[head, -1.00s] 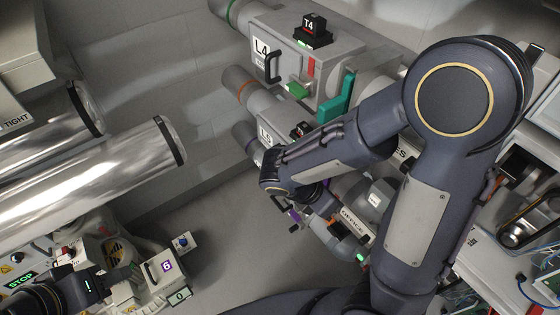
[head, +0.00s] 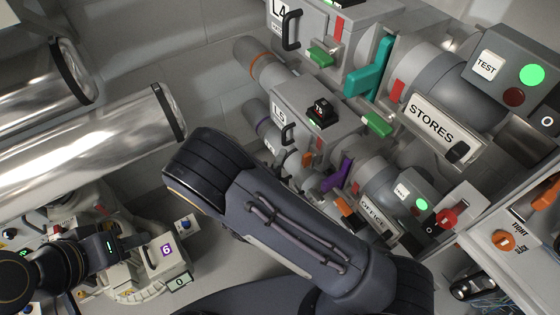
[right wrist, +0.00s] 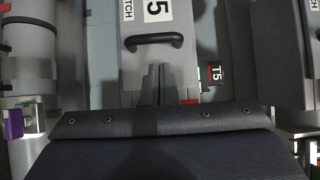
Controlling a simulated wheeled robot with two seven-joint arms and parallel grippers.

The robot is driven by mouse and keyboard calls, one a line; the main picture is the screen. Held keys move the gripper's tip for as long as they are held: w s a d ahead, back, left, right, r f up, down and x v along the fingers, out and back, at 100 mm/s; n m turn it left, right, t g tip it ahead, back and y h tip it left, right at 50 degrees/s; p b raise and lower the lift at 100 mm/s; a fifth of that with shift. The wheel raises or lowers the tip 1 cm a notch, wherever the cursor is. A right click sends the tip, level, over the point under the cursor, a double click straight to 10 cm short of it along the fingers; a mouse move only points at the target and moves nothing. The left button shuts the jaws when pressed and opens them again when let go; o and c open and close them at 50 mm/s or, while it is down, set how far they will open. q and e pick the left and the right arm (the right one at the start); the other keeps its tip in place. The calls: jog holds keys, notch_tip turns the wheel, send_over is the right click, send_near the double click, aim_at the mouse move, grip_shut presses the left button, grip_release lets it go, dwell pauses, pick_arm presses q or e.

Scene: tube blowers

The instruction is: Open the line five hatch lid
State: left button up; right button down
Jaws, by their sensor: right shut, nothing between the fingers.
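The line five hatch lid is the light grey panel with the L5 label (head: 279,115) and a black handle (head: 288,134), near the middle of the head view. In the right wrist view the lid (right wrist: 134,62) carries a 5 label (right wrist: 157,10) and the dark handle (right wrist: 154,43). The lid looks closed. My right gripper (right wrist: 159,70) is shut and empty, its fingertips just below the handle in that view; contact cannot be told. In the head view my right forearm hides it. My left gripper (head: 140,241) is at lower left, beside a white box marked 6; its opening is unclear.
The L4 housing with its handle (head: 290,30) and a teal lever (head: 371,70) stand above. A black T5 block (head: 321,111) sits beside the L5 lid. A purple lever (head: 337,175) and OFFICE unit (head: 374,221) are below. Large metal pipes (head: 90,150) fill the left.

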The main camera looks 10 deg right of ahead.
aim_at(294, 130)
jog(key=x, duration=0.6)
jog(key=shift+w+d, duration=0.1)
jog(key=shift+w, duration=0.05)
